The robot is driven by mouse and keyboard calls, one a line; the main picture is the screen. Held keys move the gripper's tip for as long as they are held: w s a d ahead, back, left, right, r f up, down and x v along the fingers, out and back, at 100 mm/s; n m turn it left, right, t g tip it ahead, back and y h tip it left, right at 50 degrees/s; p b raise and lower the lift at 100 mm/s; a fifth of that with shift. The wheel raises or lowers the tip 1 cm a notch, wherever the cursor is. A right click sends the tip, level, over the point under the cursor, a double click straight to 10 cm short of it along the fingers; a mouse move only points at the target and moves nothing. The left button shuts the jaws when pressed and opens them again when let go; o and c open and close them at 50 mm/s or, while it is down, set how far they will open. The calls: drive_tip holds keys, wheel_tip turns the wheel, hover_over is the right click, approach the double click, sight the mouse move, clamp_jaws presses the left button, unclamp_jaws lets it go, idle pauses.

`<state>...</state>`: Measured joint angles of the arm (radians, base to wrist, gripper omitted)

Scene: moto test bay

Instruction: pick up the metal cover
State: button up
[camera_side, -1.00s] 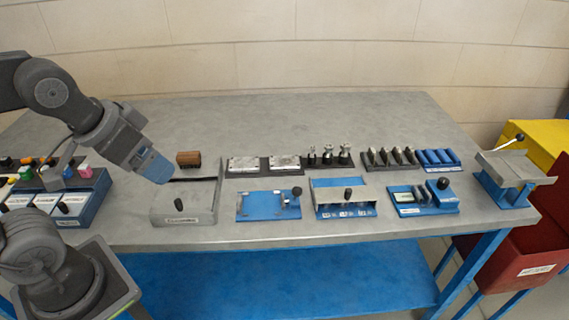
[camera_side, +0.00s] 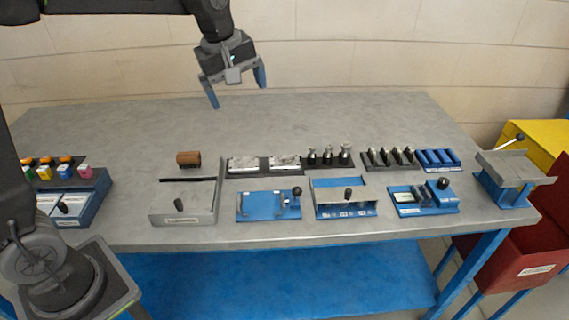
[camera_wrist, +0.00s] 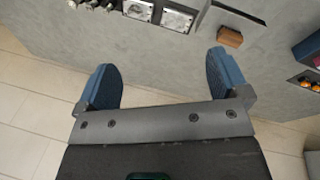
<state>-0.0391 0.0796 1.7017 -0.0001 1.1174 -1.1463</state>
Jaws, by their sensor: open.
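Two silver metal covers lie side by side on a dark holder (camera_side: 264,171) at the back middle of the bench: the left cover (camera_side: 245,164) and the right cover (camera_side: 285,162). Both also show at the top edge of the wrist view, one cover (camera_wrist: 177,17) whole and the other cover (camera_wrist: 138,9) cut by the frame. My gripper (camera_side: 238,97) is open and empty, high above the back of the bench, behind and apart from the covers. In the wrist view, bare bench lies between its blue fingers (camera_wrist: 162,65).
A brown block (camera_side: 188,158) stands left of the covers, behind a grey lidded box (camera_side: 183,206). Upright metal parts (camera_side: 329,156) stand right of them. A blue fixture (camera_side: 268,205) lies in front. The bench's back area (camera_side: 330,115) is clear.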

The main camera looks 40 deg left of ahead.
drive_tip(key=w+a+f+n+g, duration=0.1)
drive_tip(key=w+f+n, duration=0.5)
drive_tip(key=w, duration=0.4)
drive_tip(key=n+g, duration=0.2)
drive_tip(key=n, duration=0.5)
hover_over(284, 161)
wheel_tip(284, 161, down, 18)
drive_tip(key=shift+a+r, duration=0.1)
drive_tip(key=shift+r, duration=0.15)
drive_tip(key=shift+f, duration=2.85)
drive_tip(key=shift+c, duration=0.3)
drive_tip(key=c, duration=1)
drive_tip(key=shift+r, duration=0.1)
drive_tip(key=shift+w, duration=0.1)
